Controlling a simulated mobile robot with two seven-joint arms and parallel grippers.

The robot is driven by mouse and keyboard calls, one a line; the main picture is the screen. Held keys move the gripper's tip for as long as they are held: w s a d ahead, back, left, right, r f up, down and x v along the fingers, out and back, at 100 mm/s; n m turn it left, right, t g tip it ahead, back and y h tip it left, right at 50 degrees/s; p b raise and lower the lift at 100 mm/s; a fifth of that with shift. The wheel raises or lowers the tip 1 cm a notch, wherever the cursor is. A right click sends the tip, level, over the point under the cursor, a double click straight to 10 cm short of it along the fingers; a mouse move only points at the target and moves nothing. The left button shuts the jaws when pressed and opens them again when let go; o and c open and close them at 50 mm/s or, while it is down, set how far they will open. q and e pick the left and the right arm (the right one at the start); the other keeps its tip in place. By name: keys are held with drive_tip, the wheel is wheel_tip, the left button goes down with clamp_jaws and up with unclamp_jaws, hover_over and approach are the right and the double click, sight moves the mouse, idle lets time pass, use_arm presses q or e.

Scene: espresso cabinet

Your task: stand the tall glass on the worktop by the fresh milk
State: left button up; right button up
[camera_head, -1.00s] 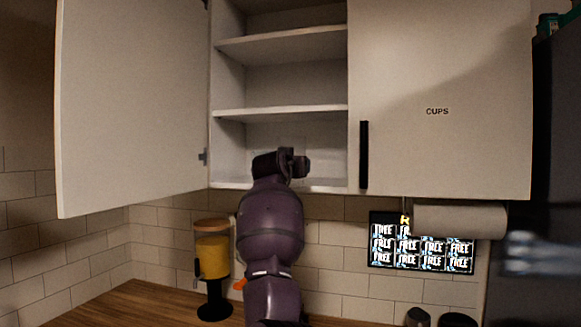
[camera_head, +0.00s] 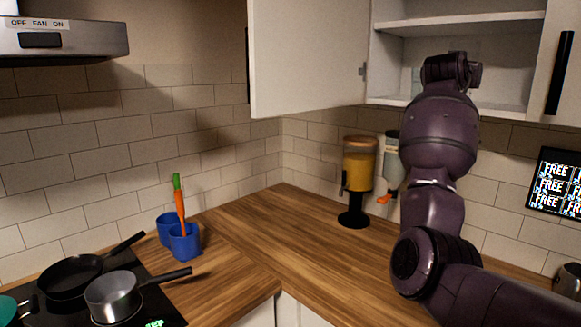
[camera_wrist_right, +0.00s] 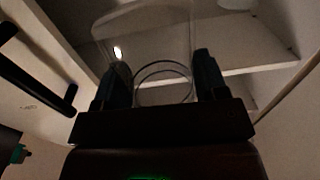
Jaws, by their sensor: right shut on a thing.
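My right gripper (camera_wrist_right: 160,78) is shut on a clear tall glass (camera_wrist_right: 163,70), whose round rim shows between the two fingers in the wrist view. In the head view, my right gripper (camera_head: 452,72) is raised at the open wall cabinet, near its bottom shelf. My arm and hand hide most of the glass there. The worktop (camera_head: 300,245) runs below the cabinet, with bare wood in front of the corner. I see no fresh milk that I can make out. My left gripper is not in view.
The open cabinet door (camera_head: 308,60) juts out on the left. Blue cups (camera_head: 184,242) with a carrot-like thing, a saucepan (camera_head: 113,294) and a frying pan (camera_head: 70,277) are at the left.

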sight(457, 44)
drive_tip(key=s+a+r, duration=0.1)
drive_tip(key=r, duration=0.1)
drive_tip(key=s+a+r+n+t+y, duration=0.1)
drive_tip(key=s+a+r, duration=0.1)
drive_tip(key=s+a+r+y, duration=0.1)
drive_tip(key=a+r, duration=0.1)
drive_tip(key=shift+s+a+r+n+t, duration=0.1)
drive_tip(key=shift+s+r+n+t, duration=0.2)
drive_tip(key=shift+r, duration=0.05)
drive_tip(key=s+a+f+n+t+y+b, duration=0.15)
drive_tip(key=s+a+f+y, duration=0.35)
drive_tip(key=f, duration=0.7)
drive_tip(key=s+a+f+n+t+y, duration=0.1)
drive_tip(key=s+a+f+n+y, duration=0.15)
drive_tip(key=a+f, duration=0.65)
drive_tip(key=s+a+f+n+t+y+b, duration=0.1)
drive_tip(key=s+a+f+n+y, duration=0.3)
drive_tip(key=f, duration=1)
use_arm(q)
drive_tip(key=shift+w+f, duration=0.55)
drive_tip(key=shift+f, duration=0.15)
use_arm(e)
drive_tip(key=s+f, duration=0.5)
drive_tip(key=f, duration=0.5)
drive_tip(key=s+f, duration=0.6)
drive_tip(key=f, duration=0.4)
drive_tip(key=shift+s+f+m+h, duration=0.25)
drive_tip(key=shift+f+m+h, duration=0.05)
drive_tip(key=shift+h, duration=0.05)
drive_tip(key=shift+r, duration=0.1)
